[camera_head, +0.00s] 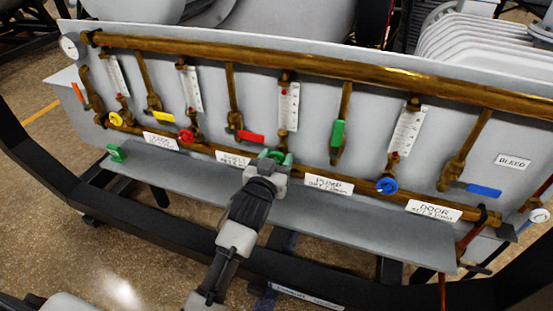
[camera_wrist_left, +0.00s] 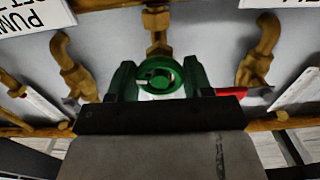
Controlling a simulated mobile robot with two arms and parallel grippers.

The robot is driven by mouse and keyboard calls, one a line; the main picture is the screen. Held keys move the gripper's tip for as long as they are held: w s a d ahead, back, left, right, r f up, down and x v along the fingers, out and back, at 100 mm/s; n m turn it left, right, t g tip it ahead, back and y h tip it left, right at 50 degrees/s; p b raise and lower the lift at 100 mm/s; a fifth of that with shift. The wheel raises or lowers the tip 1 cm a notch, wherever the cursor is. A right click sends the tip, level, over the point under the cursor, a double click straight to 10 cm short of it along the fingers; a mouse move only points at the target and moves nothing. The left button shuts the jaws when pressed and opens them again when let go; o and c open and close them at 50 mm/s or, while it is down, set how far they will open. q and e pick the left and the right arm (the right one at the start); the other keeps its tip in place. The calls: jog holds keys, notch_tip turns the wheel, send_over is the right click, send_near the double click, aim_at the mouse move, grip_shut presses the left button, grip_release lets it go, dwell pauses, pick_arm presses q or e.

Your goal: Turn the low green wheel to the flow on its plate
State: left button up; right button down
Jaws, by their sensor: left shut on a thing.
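The low green wheel (camera_wrist_left: 158,76) sits on the lower brass pipe under the third flow tube (camera_head: 289,105). My left gripper (camera_head: 275,157) reaches up from below and is shut on the wheel, largely covering it in the head view. In the left wrist view a green finger stands at each side of the wheel, and its round face with a pale mark shows between them. The plate marked PUMP (camera_head: 329,183) is just right of the gripper; its small flow figure is too blurred to read. My right gripper is not in view.
Yellow (camera_head: 115,119), red (camera_head: 186,136) and blue (camera_head: 386,186) wheels sit along the same pipe. A green lever (camera_head: 338,133) hangs above the PUMP plate, and a red lever (camera_head: 250,136) is left of the gripper. A grey shelf (camera_head: 340,215) runs below. A small green piece (camera_head: 117,153) stands at its left end.

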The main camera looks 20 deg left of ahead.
pick_arm(q)
jog(key=shift+r+m+p, duration=0.2)
jog(key=shift+m+p, duration=0.75)
jog(key=shift+m, duration=0.05)
jog(key=m+p, duration=0.1)
jog(key=m, duration=0.1)
jog(key=shift+m+p, duration=0.3)
jog(key=shift+p, duration=0.05)
jog(key=m+p, duration=0.1)
jog(key=m, duration=0.2)
jog(key=shift+f, duration=0.1)
jog(key=shift+d+f+m+p, duration=0.1)
jog(key=shift+m+p, duration=0.4)
jog(key=shift+m, duration=1.2)
jog(key=o, duration=0.9)
